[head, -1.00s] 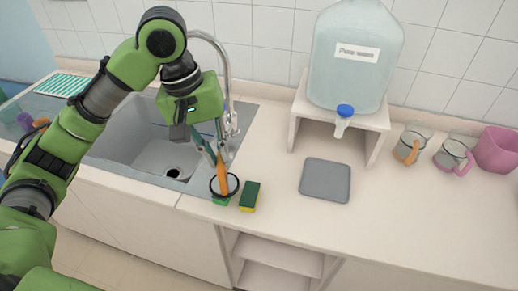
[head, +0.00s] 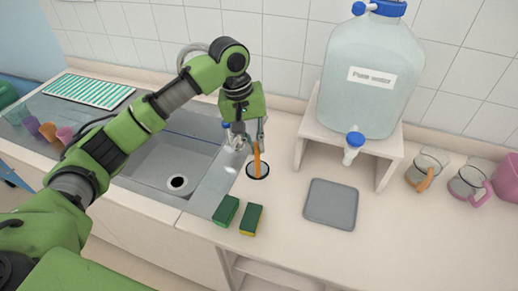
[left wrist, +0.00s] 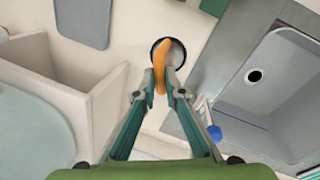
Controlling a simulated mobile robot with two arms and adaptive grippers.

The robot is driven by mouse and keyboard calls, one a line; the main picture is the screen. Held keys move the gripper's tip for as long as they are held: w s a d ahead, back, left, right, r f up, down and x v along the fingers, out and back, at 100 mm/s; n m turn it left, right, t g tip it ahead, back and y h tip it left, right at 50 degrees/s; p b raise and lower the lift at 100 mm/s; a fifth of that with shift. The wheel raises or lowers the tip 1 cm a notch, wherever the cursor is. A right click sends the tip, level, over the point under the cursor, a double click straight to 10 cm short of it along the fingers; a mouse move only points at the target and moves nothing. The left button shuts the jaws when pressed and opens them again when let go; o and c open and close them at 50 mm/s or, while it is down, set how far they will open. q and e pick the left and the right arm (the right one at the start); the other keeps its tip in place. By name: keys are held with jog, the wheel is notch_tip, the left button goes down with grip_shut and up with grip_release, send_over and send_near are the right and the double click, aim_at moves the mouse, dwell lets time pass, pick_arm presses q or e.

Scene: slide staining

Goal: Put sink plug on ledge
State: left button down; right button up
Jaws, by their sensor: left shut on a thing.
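The sink plug (head: 257,173) has an orange handle and a dark round rim with a pale middle. My left gripper (head: 250,146) is shut on its orange handle, pointing down, with the plug under the fingers. In the left wrist view the orange handle (left wrist: 160,70) sits between the fingertips (left wrist: 161,88), with the dark rim beyond them. The plug is over the pale counter strip right of the sink, behind the sponges. I cannot tell whether it touches the counter. The sink (head: 150,165) has an open drain hole (head: 178,183). My right gripper is not in view.
Two green sponges (head: 226,210) (head: 251,219) lie near the front edge. A grey square mat (head: 331,204) lies to the right. A water tank (head: 372,85) stands on a pale stand (head: 310,130). Mugs (head: 424,172) (head: 467,186) stand further right. A faucet (head: 192,50) rises behind my arm.

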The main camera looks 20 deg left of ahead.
pick_arm(q)
jog(key=shift+w+d+f, duration=0.1)
jog(key=shift+w+f, duration=0.8)
jog(key=shift+f, duration=0.15)
jog(key=shift+w+f+p, duration=0.25)
jog(key=shift+f+p, duration=0.05)
jog(key=shift+p, duration=0.1)
notch_tip(320, 180, down, 2)
jog(key=shift+f+p, duration=0.15)
jog(key=shift+p, duration=0.55)
jog(key=shift+f, duration=0.35)
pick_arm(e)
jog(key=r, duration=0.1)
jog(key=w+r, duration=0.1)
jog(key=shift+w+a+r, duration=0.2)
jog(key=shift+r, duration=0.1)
pick_arm(q)
jog(key=shift+f, duration=0.1)
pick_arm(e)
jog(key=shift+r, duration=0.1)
pick_arm(q)
jog(key=c, duration=2.1)
grip_release()
